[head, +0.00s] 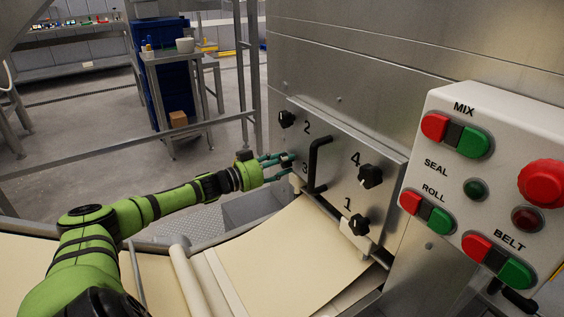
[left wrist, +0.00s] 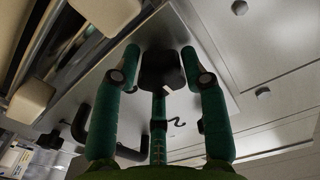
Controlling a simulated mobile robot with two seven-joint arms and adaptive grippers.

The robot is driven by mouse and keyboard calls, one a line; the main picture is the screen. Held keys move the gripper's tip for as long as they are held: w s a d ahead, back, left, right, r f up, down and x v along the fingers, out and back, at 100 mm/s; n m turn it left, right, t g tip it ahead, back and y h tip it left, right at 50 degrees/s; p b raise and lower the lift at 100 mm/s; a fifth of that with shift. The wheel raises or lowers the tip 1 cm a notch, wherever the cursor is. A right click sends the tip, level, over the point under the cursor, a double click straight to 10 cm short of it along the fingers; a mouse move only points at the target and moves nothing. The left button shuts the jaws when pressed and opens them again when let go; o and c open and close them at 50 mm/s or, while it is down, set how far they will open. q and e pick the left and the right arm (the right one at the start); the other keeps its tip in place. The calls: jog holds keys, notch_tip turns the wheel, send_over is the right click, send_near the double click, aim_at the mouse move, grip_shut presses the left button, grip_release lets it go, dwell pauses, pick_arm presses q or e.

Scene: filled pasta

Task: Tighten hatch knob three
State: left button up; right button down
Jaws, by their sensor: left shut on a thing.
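The hatch (head: 335,158) is a grey metal plate with black knobs by printed numbers and a black bar handle (head: 316,165). My left gripper (head: 282,161) reaches in from the left and is shut on the dark knob by number 3, knob three (head: 288,160). Its teal fingers partly cover the knob in the head view. In the left wrist view, knob three (left wrist: 161,72) sits between the teal fingers of my left gripper (left wrist: 158,65), with a small white mark on its edge. Knob two (head: 286,118), knob four (head: 370,176) and knob one (head: 359,224) stand free. My right gripper is out of view.
A control box (head: 480,185) with red and green buttons stands right of the hatch. A pale dough sheet (head: 290,260) runs below it. A metal rail (head: 130,143) crosses behind my left arm. A small table (head: 185,55) stands farther back.

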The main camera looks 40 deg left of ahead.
pick_arm(q)
jog(key=o, duration=1.1)
jog(key=shift+f, duration=0.3)
jog(key=shift+v, duration=6.05)
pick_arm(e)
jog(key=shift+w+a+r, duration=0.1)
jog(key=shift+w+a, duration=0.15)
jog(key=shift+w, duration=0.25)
pick_arm(q)
jog(key=shift+a+r, duration=0.1)
